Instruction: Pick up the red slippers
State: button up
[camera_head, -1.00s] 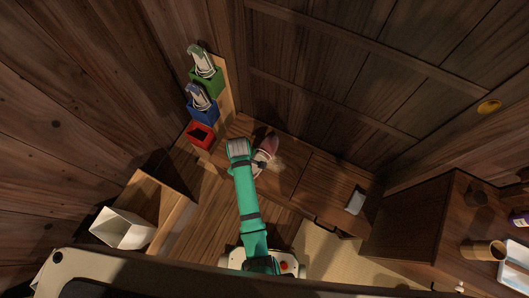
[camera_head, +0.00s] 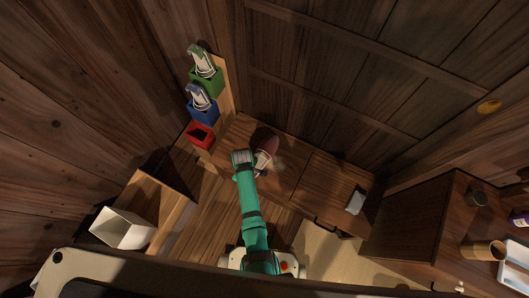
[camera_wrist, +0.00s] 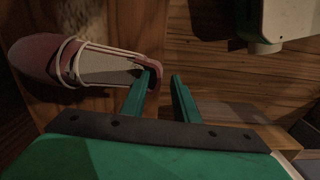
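A dark red slipper (camera_head: 265,139) with a pale insole and white trim lies on the wooden step at the back, beside the end of my arm. In the wrist view the slipper (camera_wrist: 75,62) lies at upper left, toe to the left, heel to the right. My gripper (camera_wrist: 163,77) is open, with a gap between its two green fingers. The heel's red edge shows at the left fingertip and reaches into the gap; I cannot tell whether they touch. Only one red slipper can be made out. In the head view my arm hides the fingers.
Green (camera_head: 207,82), blue (camera_head: 203,110) and red (camera_head: 199,135) boxes stand along the left wall; slippers stand in the green and blue ones. A white bin (camera_head: 123,228) is at lower left. A cabinet (camera_head: 410,220) stands at right.

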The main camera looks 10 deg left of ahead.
grip_shut()
jog(key=shift+r, duration=0.1)
